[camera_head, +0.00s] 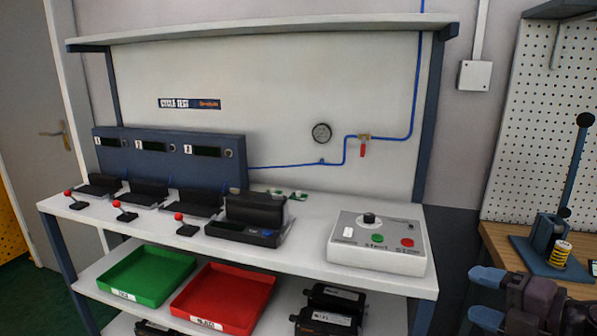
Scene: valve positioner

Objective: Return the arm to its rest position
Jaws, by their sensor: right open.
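My right gripper (488,296) shows at the bottom right corner, with two blue fingertips set apart. It is open, and nothing shows between the fingers. It is in front of the gap between the white bench (310,268) and the wooden table (495,237). The rest of my right arm is mostly cut off by the picture's edge. My left gripper is not in the picture.
A control box (377,243) with green and red buttons stands at the bench's right end. A black device (250,219) sits left of it. Green (192,262) and red (268,282) trays lie on the lower shelf. A blue lever press (545,240) stands on the wooden table.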

